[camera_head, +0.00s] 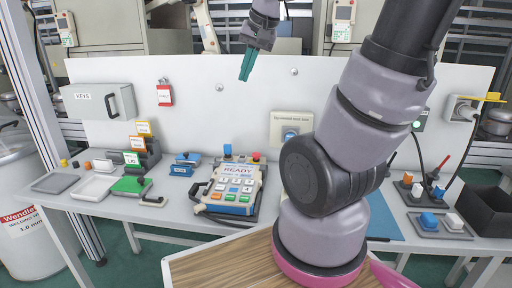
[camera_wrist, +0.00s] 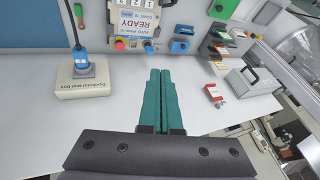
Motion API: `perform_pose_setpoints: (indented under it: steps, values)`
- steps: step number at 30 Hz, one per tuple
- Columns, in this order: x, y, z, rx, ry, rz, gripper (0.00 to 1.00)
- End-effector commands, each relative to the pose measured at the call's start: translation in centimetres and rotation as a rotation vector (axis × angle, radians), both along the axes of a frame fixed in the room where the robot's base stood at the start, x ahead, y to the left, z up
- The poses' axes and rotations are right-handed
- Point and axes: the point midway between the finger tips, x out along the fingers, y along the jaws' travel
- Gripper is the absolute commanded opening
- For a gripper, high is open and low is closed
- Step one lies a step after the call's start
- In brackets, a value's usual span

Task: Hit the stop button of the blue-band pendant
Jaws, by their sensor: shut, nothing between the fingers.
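A pendant with a READY screen (camera_head: 239,172) and coloured keys lies on the bench, left of my arm. A red button (camera_head: 256,156) sits at its top right corner and a blue part (camera_head: 227,150) at its top left. The pendant (camera_wrist: 137,20) also shows at the top of the wrist view, cut off by the edge, with the red button (camera_wrist: 119,45) at its lower left.
A white back panel (camera_head: 205,110) stands behind the bench. A KEYS box (camera_head: 100,101), trays and small holders are at the left. Switches and a black bin (camera_head: 488,212) are at the right. My arm hides the bench middle.

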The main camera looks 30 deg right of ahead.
Motion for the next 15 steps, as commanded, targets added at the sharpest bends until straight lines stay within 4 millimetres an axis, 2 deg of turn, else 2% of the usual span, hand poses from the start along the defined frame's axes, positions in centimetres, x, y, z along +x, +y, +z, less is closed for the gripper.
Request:
perform_pose_setpoints:
  steps: [1, 3, 9, 15]
  values:
    - [1.7, -0.7, -1.3, -0.007, 0.033, -0.016, 0.00]
    - [3.9, -1.7, -3.0, -0.021, 0.065, -0.041, 0.00]
    - [9.6, -4.9, -8.8, -0.087, 0.155, -0.108, 0.00]
    - [13.4, -7.9, -14.5, -0.171, 0.223, -0.153, 0.00]
